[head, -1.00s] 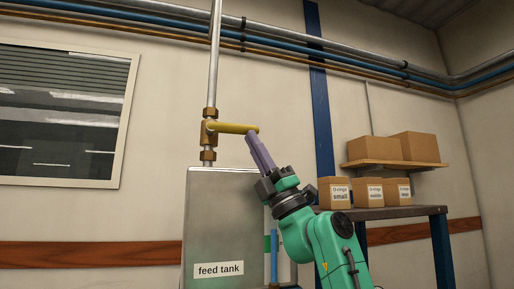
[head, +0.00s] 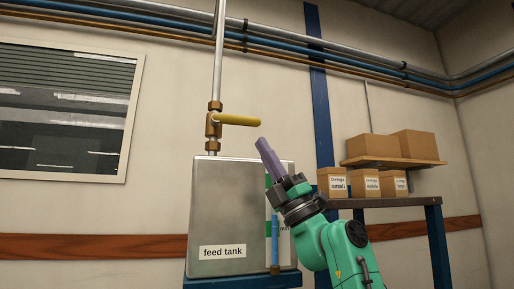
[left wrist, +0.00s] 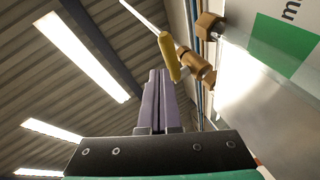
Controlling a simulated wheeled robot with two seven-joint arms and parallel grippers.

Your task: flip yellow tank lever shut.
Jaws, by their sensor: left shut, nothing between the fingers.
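The yellow lever (head: 238,120) sticks out to the right, roughly level, from a brass valve (head: 213,125) on the upright pipe above the feed tank (head: 228,215). My left gripper (head: 262,143) is shut and empty. Its purple fingers point up, below and beside the lever's free end, with a small gap in the head view. In the left wrist view the lever (left wrist: 169,57) and valve (left wrist: 196,68) lie beyond the shut fingertips (left wrist: 158,74), the valve to their right. My right gripper is in neither view.
A bench with small labelled boxes (head: 365,186) stands at the right, under a wall shelf (head: 395,162) with larger cartons. A blue post (head: 319,90) and pipes run along the wall. The wall left of the tank is clear, with a window (head: 65,105).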

